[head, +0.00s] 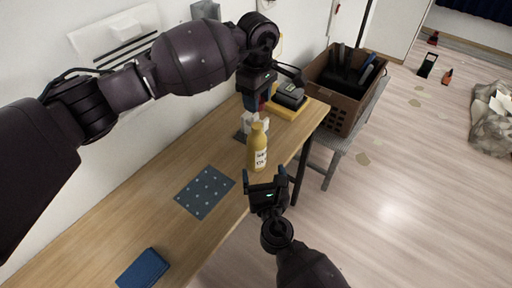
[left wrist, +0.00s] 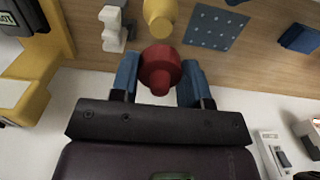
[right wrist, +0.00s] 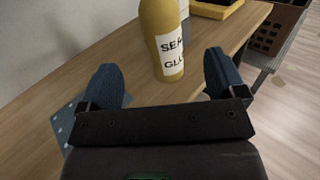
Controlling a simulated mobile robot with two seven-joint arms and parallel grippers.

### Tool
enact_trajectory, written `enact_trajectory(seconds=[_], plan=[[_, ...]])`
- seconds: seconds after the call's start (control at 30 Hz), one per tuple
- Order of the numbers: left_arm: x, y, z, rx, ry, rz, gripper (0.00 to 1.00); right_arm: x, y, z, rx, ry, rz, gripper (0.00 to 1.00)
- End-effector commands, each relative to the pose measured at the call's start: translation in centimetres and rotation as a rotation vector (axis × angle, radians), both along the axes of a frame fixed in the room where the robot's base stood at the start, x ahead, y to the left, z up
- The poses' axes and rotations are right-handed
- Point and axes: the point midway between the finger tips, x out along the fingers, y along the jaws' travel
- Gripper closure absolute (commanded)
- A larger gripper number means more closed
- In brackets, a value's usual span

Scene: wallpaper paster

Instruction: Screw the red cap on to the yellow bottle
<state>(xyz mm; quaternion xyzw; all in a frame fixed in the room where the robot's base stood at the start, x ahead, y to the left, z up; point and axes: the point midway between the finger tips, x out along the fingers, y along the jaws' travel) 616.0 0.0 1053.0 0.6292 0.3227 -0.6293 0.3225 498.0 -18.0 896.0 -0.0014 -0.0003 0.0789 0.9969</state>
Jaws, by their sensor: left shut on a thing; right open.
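The yellow bottle (head: 258,148) stands upright on the wooden table near its right edge, with a white label. It also shows in the right wrist view (right wrist: 163,40) and, from above, in the left wrist view (left wrist: 160,17). My left gripper (left wrist: 160,82) is shut on the red cap (left wrist: 160,66), above the table and apart from the bottle. In the head view my left gripper (head: 262,98) is behind the bottle and the cap is mostly hidden. My right gripper (right wrist: 165,85) is open and empty, on the near side of the bottle, its fingers pointing towards it.
A dotted blue mat (head: 205,191) and a dark blue item (head: 143,268) lie on the table (head: 150,215). White pieces (head: 252,122) stand behind the bottle. A yellow tray (head: 297,110) with a dark device is at the far end. A brown crate (head: 345,98) stands beyond.

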Motion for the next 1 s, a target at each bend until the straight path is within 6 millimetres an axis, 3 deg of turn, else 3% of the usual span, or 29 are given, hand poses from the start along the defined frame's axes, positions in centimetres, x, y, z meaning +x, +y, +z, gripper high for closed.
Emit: enact_trajectory(seconds=[0.43,1.0], plan=[[0.0,0.0,0.0,0.0,0.0,-0.001,0.8,0.8,0.1,0.0,0.001,0.0,-0.001,0.11],[0.0,0.0,0.0,0.0,0.0,-0.002,0.8,9.2,1.4,0.0,0.001,0.0,0.0,0.11]])
